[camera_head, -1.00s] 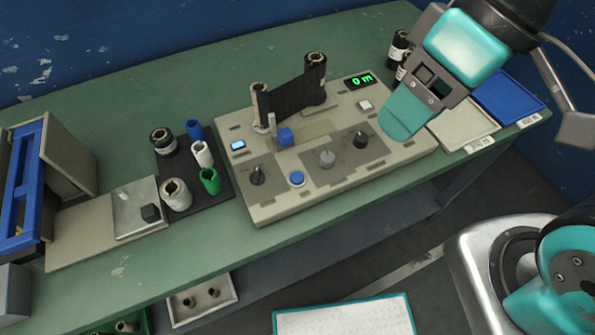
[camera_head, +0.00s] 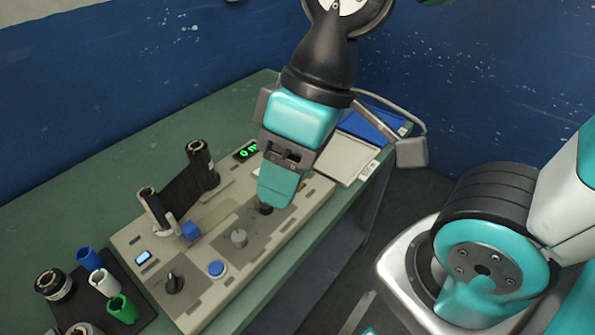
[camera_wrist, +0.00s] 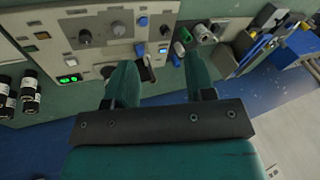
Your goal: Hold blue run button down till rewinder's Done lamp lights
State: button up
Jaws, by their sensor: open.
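The blue run button (camera_head: 216,268) is a round cap near the front edge of the beige rewinder (camera_head: 190,318); it also shows in the wrist view (camera_wrist: 142,21). My gripper (camera_head: 277,202) is above the right part of the panel, to the right of the button and apart from it. In the wrist view my gripper (camera_wrist: 160,75) has its two teal fingers spread with nothing between them. The green display (camera_head: 246,152) reads 0 m. A small rectangle (camera_head: 143,257) on the left glows pale blue. I cannot tell which lamp is Done.
Black film (camera_head: 185,193) spans two upright rolls behind the panel. A blue part (camera_head: 191,231), a grey knob (camera_head: 239,238) and a black knob (camera_head: 173,283) stand near the button. Coloured cores (camera_head: 122,308) stand at left. Trays (camera_head: 340,160) lie beyond my gripper.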

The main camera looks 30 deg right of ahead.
grip_shut()
dwell(1.5)
